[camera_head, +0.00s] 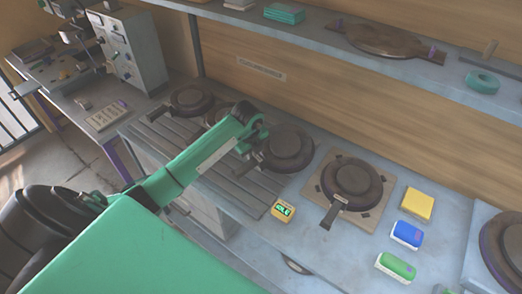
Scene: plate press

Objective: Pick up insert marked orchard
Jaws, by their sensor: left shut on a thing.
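My left gripper (257,132) reaches in over the bench on its green arm. It is shut on what looks like the handle of a dark round plate (287,147), though the exact contact is small and partly hidden. Another dark round plate with a handle (350,184) sits on a square tan base to the right. Another round plate (191,98) lies behind the arm at the back left, with one more partly hidden beside the arm. I cannot read an orchard mark on any of them. My right gripper is not in view.
A slatted rack (232,184) lies under the arm. A small yellow device with a green display (283,210) stands at the front edge. Yellow (417,204), blue (406,235) and green (396,267) blocks stand at the right. A shelf (400,78) overhangs the back.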

